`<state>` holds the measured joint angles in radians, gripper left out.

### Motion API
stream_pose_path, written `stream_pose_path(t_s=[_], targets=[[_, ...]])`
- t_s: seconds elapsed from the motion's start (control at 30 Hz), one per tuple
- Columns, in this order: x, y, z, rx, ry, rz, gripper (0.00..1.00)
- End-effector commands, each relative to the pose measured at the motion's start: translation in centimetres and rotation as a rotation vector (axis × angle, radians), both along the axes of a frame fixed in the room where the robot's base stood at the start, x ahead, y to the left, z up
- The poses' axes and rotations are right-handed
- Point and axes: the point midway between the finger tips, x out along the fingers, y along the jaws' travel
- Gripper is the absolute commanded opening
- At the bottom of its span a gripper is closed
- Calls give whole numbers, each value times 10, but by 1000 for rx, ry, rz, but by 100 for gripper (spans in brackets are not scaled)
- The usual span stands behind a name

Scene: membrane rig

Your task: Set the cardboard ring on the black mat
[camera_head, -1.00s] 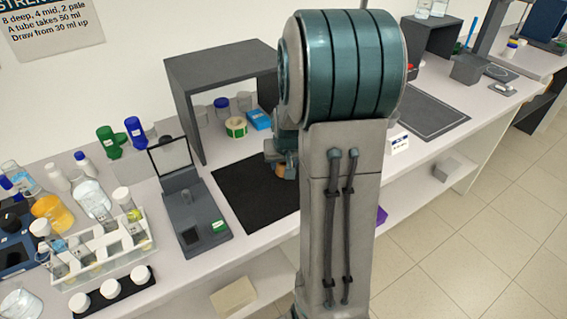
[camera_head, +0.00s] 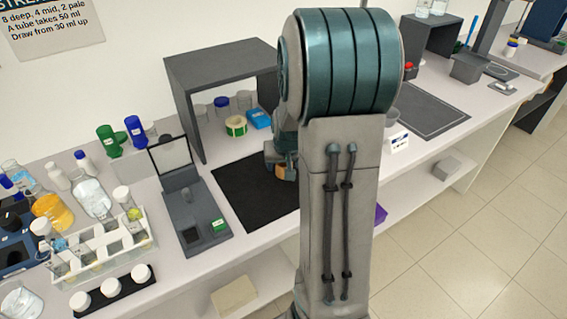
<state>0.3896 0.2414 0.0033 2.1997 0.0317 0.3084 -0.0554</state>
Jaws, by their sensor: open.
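The black mat (camera_head: 243,196) lies on the bench left of my arm, and its right part is hidden behind the arm. A small brown-orange piece, which looks like the cardboard ring (camera_head: 281,171), shows on the mat's right side, beside my gripper (camera_head: 289,168). Most of the ring is hidden by the gripper and arm. My gripper is low over the mat, partly hidden behind my arm, and open. I cannot tell whether it touches the ring.
A grey open shelf box (camera_head: 185,95) stands behind the mat, with a green-and-white tape roll (camera_head: 236,126) and a blue box (camera_head: 258,118). A grey scale-like device (camera_head: 194,215) stands left of the mat. A tube rack (camera_head: 105,250) stands further left. The mat's left part is bare.

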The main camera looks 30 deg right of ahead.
Motion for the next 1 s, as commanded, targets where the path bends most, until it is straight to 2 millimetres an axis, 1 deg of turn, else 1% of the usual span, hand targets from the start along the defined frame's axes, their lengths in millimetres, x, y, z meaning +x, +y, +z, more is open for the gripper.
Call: stream_pose_path(t_s=[0.17, 0.4, 0.5, 0.63, 0.8, 0.87, 0.97, 1.0], targets=[[-8, 3, 25, -2, -6, 0, 64], [-25, 9, 67, -2, -6, 0, 64], [-31, 12, 82, -2, -6, 0, 64], [-37, 14, 99, -2, -4, 1, 64], [-43, 18, 110, 0, -2, 4, 64], [-47, 26, 112, 2, 3, 17, 64], [-64, 54, 118, 9, 15, 66, 64], [-74, 68, 120, 12, 22, 94, 64]])
